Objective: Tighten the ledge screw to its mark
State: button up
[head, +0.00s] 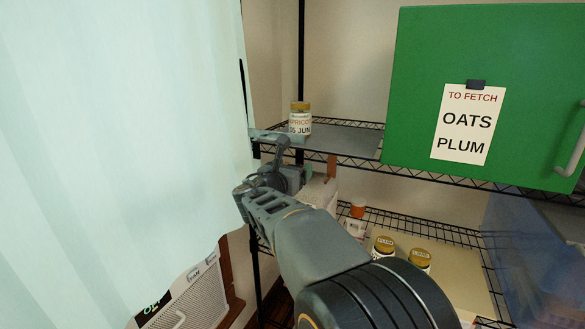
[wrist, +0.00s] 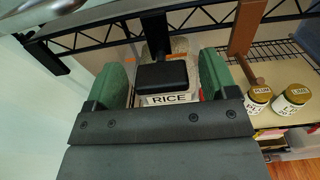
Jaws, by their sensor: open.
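A black knob (wrist: 161,74) on a black stem hangs below the shelf edge in the wrist view. It looks like the ledge screw, and I cannot make out a mark on it. My gripper (wrist: 165,82) is open, with one green finger pad on each side of the knob. Both pads look apart from it. In the head view my gripper (head: 290,172) is just below the left end of the upper shelf (head: 350,140), and the knob is hidden there. A grey metal ledge (wrist: 60,18) crosses the top left of the wrist view.
A labelled apricot jar (head: 300,118) stands on the upper shelf above my gripper. A brown bracket (wrist: 246,28) hangs from the shelf edge. A rice bag (wrist: 170,99) is behind the knob. Plum (wrist: 258,96) and lime (wrist: 292,98) jars stand lower right. A pale curtain (head: 120,120) fills the left.

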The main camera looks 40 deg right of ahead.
jog(key=shift+d, duration=0.1)
jog(key=c, duration=0.9)
jog(key=shift+f+b, duration=0.15)
jog(key=shift+b, duration=0.2)
